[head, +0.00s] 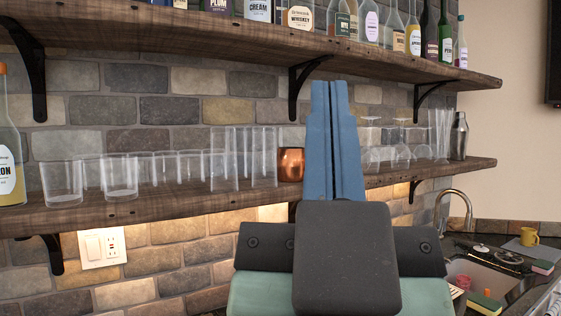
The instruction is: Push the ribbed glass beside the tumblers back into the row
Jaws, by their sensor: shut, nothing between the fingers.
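Clear tumblers, with two near the front edge at the left (62,182) (121,177) and several behind, stand on the lower wooden shelf (160,208). To their right is a group of taller clear glasses (264,157) with vertical lines. One glass (223,172) at the left of this group stands nearer the front edge and looks like the ribbed glass, though its ribs are hard to make out. My gripper (329,84) is shut and empty, its blue fingers pointing up in front of the shelf, right of these glasses and apart from the ribbed one.
A copper mug (291,164) stands between the tall glasses and my fingers. Stemmed glasses (402,145), tall flutes (440,135) and a metal shaker (459,137) stand further right. A bottle (10,150) stands at far left. The upper shelf (220,38) holds bottles overhead.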

